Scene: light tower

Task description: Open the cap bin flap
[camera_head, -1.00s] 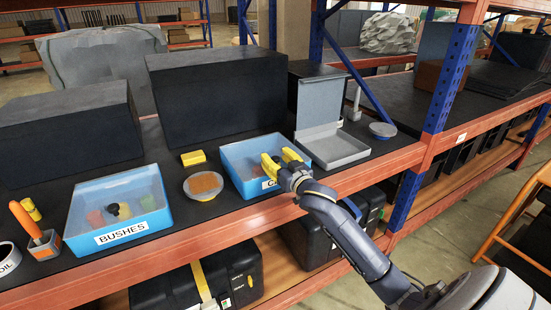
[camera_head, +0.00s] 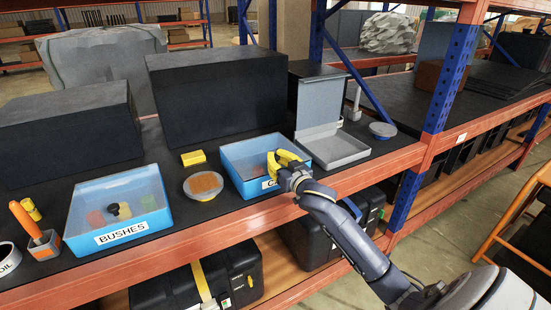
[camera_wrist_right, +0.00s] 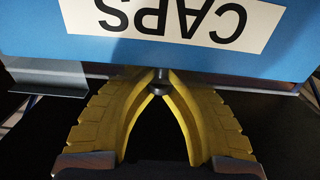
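The cap bin (camera_head: 238,173) is a blue box at the shelf's front edge, with a white CAPS label partly behind my gripper. The label shows upside down in the right wrist view (camera_wrist_right: 185,18). My right gripper (camera_head: 276,160) has yellow fingers and is at the bin's front right. In the right wrist view its fingertips (camera_wrist_right: 160,80) are drawn together on a small dark knob (camera_wrist_right: 158,88) near the bin's front. The flap looks closed, but its edges are hard to tell. My left gripper is not in view.
A round dish with an orange top (camera_head: 203,185) and a yellow block (camera_head: 193,158) lie between the bins. A grey box with a raised lid (camera_head: 335,147) stands close on the right. Large dark boxes (camera_head: 215,97) are behind.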

